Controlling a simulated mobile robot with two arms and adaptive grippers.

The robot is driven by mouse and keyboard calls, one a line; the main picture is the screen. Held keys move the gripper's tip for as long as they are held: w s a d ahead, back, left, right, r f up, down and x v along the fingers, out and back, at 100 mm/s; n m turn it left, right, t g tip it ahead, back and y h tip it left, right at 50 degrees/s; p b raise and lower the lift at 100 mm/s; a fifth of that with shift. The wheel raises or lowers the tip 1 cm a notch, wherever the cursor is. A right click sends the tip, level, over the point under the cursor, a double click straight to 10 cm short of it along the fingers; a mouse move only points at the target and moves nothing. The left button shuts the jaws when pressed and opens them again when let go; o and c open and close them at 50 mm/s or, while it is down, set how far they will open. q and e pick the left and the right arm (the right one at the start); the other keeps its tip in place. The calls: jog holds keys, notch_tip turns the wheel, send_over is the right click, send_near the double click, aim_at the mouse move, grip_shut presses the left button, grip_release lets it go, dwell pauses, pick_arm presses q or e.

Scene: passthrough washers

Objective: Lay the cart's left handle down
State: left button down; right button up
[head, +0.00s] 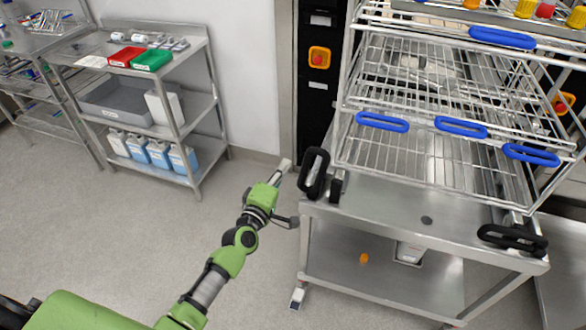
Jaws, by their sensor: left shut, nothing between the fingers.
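The cart (385,217) is a steel trolley at the right, carrying a wire rack. Its left handle (314,173) is a black loop standing up at the cart's near left corner. The right handle (512,238), a similar black loop, lies flat at the near right corner. My left gripper (284,166) is shut and empty, just left of the left handle. A small gap seems to show between them; whether they touch is hard to tell. My right gripper is out of view.
The wire rack (400,165) on the cart has several blue grips. A steel shelf unit (190,115) with red and green trays and bottles stands at the back left. Open floor (120,235) lies between it and the cart.

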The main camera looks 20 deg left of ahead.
pick_arm(q)
jog(key=shift+w+d+f, duration=0.1)
jog(key=shift+d+f, duration=0.1)
jog(key=shift+d, duration=1.15)
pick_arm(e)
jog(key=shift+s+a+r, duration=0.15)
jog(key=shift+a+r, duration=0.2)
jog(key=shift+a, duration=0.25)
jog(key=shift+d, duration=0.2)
pick_arm(q)
jog(key=shift+d+r+m+p, duration=0.15)
jog(key=shift+d+m+p, duration=0.2)
jog(key=shift+p, duration=0.2)
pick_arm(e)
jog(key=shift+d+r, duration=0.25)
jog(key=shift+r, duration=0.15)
